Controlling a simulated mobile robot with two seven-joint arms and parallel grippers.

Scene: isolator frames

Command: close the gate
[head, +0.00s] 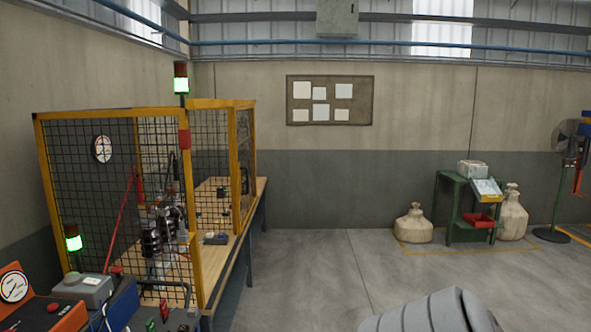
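A yellow-framed cage with black mesh (95,185) stands on a wooden-topped bench at the left. A narrow yellow-framed mesh panel (243,165), which looks like the gate, stands at the cage's far right side. A gap shows between this panel and the near yellow corner post (190,220), so the gate looks open. I cannot make out its hinge or latch clearly. Equipment inside the cage (160,235) shows through the mesh. Neither of my grippers is in view.
A red-and-green signal light (181,79) tops the near post. Control boxes (82,289) crowd the lower left. Sacks (414,226) and a green stand (463,210) are at the right by the wall. The concrete floor (310,265) right of the bench is clear.

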